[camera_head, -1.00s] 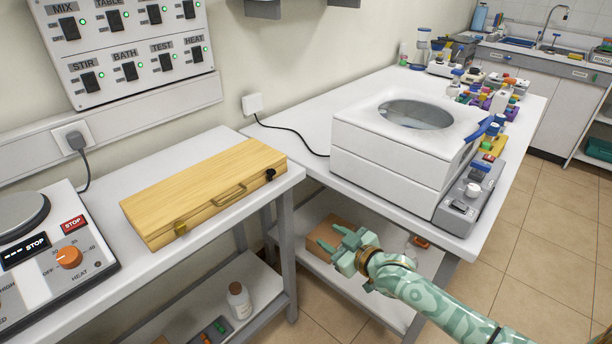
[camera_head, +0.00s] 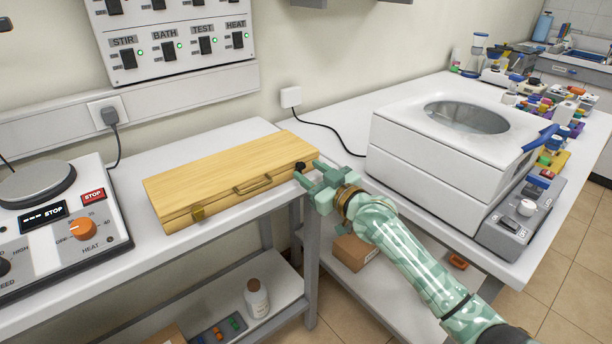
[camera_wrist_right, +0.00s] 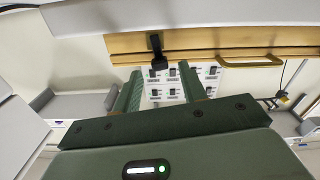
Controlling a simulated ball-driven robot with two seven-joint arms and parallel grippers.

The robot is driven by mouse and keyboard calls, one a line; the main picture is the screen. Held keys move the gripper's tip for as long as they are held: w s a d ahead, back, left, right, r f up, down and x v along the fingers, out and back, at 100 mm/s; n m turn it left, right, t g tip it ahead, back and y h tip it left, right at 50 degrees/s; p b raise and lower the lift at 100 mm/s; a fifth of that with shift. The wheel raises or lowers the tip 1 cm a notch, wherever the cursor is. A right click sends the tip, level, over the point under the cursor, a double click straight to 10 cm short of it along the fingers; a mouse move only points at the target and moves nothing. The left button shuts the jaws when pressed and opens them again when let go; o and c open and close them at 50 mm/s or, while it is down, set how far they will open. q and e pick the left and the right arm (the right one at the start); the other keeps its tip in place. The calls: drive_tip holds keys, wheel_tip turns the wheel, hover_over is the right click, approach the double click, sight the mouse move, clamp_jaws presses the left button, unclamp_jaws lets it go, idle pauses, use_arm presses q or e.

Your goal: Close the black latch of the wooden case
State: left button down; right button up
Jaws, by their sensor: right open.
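The closed-lidded wooden case (camera_head: 225,178) lies on the left table, and it fills the upper part of the right wrist view (camera_wrist_right: 210,41). The black latch (camera_head: 300,167) is at the right end of its front side. My right gripper (camera_head: 308,171) is open and empty, close to the latch. In the wrist view its two fingers lie either side below the latch, with the latch near the middle of the gap. Contact cannot be told. My left gripper is not in view.
A hotplate stirrer (camera_head: 60,225) stands left of the case. A white bath (camera_head: 440,155) stands on the right table. A gap separates the tables, with lower shelves below.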

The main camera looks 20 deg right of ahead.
drive_tip(key=shift+x, duration=0.85)
clamp_jaws()
drive_tip(key=shift+d+r+m+p, duration=0.1)
drive_tip(key=shift+r+m+p, duration=0.25)
drive_tip(key=shift+m+p, duration=0.1)
drive_tip(key=shift+d+m+p, duration=0.15)
drive_tip(key=shift+m+p, duration=0.15)
drive_tip(key=shift+m, duration=0.05)
drive_tip(key=shift+w+f, duration=0.1)
drive_tip(key=shift+f, duration=0.15)
unclamp_jaws()
